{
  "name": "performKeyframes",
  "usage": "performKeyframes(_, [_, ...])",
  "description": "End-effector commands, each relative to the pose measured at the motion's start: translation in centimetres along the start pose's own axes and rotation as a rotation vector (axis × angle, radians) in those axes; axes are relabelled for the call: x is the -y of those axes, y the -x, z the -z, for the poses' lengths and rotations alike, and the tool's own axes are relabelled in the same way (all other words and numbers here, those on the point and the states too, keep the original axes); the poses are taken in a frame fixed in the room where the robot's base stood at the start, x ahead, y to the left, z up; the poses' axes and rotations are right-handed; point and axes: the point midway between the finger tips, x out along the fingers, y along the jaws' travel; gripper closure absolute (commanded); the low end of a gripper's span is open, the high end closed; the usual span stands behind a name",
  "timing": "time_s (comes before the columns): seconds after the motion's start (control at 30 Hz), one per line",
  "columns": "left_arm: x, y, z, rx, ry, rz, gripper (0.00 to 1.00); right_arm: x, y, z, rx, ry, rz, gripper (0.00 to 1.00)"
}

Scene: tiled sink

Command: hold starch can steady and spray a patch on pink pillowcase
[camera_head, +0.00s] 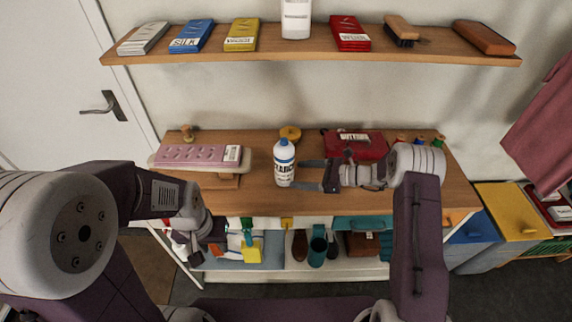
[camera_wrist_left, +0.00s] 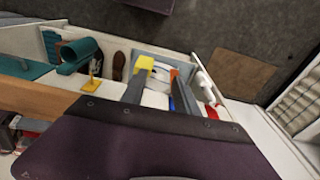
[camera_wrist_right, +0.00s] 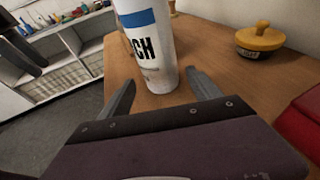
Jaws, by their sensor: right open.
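The starch can (camera_head: 284,165) is white with a blue band and stands upright on the wooden worktop. My right gripper (camera_head: 310,175) is open just right of the can, with its fingers pointing at it. In the right wrist view the can (camera_wrist_right: 148,45) stands ahead, between the fingertips, with no visible grip on it. A pink pad-like piece (camera_head: 195,154), perhaps the pillowcase, lies on a small wooden board left of the can. My left gripper (camera_wrist_left: 158,72) is open and empty, low in front of the worktop by the shelf below.
A yellow-lidded tin (camera_head: 290,133) stands behind the can and a red folded item (camera_head: 358,145) lies behind my right gripper. A wall shelf (camera_head: 300,60) with boxes and brushes runs above. Pink cloth (camera_head: 545,130) hangs at right.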

Motion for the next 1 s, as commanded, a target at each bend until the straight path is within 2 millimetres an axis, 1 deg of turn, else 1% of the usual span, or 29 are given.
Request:
performKeyframes(0.03, [0.0, -0.6, -0.1, 0.0, 0.0, 0.0, 0.64, -0.1, -1.1, 0.3, 0.0, 0.001, -0.003, 0.27])
performKeyframes(0.1, [0.0, -1.1, -0.1, 0.0, 0.0, 0.0, 0.64, -0.1, -2.3, 0.4, 0.0, 0.001, -0.002, 0.27])
performKeyframes(0.2, [0.0, -1.6, -0.2, 0.0, 0.0, 0.0, 0.64, -0.1, -3.7, 0.3, 0.0, 0.002, -0.002, 0.27])
performKeyframes(0.3, [0.0, -2.0, -0.2, 0.0, 0.0, 0.0, 0.64, 0.0, -4.6, 0.2, 0.0, 0.002, 0.0, 0.27])
performKeyframes(0.43, [0.0, -2.1, -0.2, 0.0, 0.0, 0.0, 0.64, 0.0, -5.2, 0.1, 0.0, 0.001, 0.0, 0.27])
performKeyframes(0.7, [0.0, -2.1, -0.2, 0.0, 0.0, 0.0, 0.64, 0.0, -5.3, 0.0, 0.0, 0.0, 0.001, 0.27])
performKeyframes(0.77, [0.0, -2.1, -0.2, 0.0, 0.0, 0.0, 0.64, 0.0, -5.3, 0.0, 0.0, 0.0, 0.001, 0.44])
performKeyframes(0.8, [0.0, -2.1, -0.2, 0.0, 0.0, 0.0, 0.64, 0.0, -5.3, 0.0, 0.0, 0.0, 0.001, 0.55])
performKeyframes(0.83, [0.0, -2.1, -0.2, 0.0, 0.0, 0.0, 0.64, 0.0, -5.3, 0.0, 0.0, 0.0, 0.001, 0.63])
performKeyframes(0.87, [0.0, -2.1, -0.2, 0.0, 0.0, 0.0, 0.64, 0.0, -5.3, 0.0, 0.0, 0.0, 0.001, 0.66])
performKeyframes(0.9, [0.0, -2.1, -0.2, 0.0, 0.0, 0.0, 0.64, 0.0, -5.3, 0.0, 0.0, 0.0, 0.001, 0.66])
performKeyframes(0.93, [0.0, -2.1, -0.2, 0.0, 0.0, 0.0, 0.66, 0.0, -5.3, 0.0, 0.0, 0.0, 0.001, 0.66])
performKeyframes(0.97, [0.0, -2.1, -0.2, 0.0, 0.0, 0.0, 0.75, 0.0, -5.3, 0.0, 0.0, 0.0, 0.001, 0.66])
performKeyframes(1.0, [0.0, -2.1, -0.2, 0.0, 0.0, 0.0, 0.86, 0.0, -5.3, 0.0, 0.0, 0.001, 0.001, 0.66])
